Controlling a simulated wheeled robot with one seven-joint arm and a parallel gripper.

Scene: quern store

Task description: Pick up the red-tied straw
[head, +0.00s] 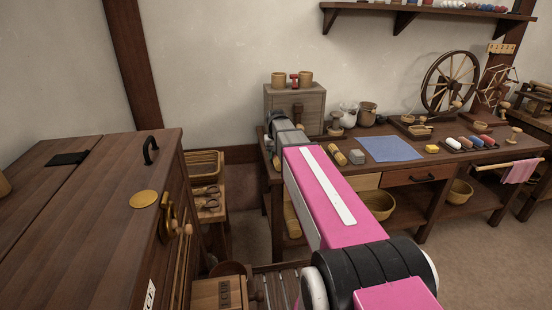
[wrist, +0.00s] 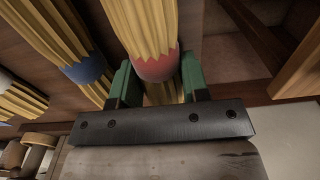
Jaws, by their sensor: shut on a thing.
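The red-tied straw (wrist: 140,25) is a yellow bundle with a red band, in the middle of the wrist view. My gripper (wrist: 157,76) has its green fingers on both sides of this bundle at the red band, shut on it. The straw's lower end shows below the band, partly hidden by the gripper's dark bar. In the head view, my pink arm reaches toward the bench's left end, and the fingers and the held straw are hidden there.
A blue-tied straw bundle (wrist: 82,68) lies close on the left, with a white-tied one (wrist: 18,98) farther left. In the head view, the workbench (head: 455,192) carries a blue cloth (head: 391,148), a drawer box (head: 310,104) and a spinning wheel (head: 450,80). A wooden cabinet (head: 85,215) stands at left.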

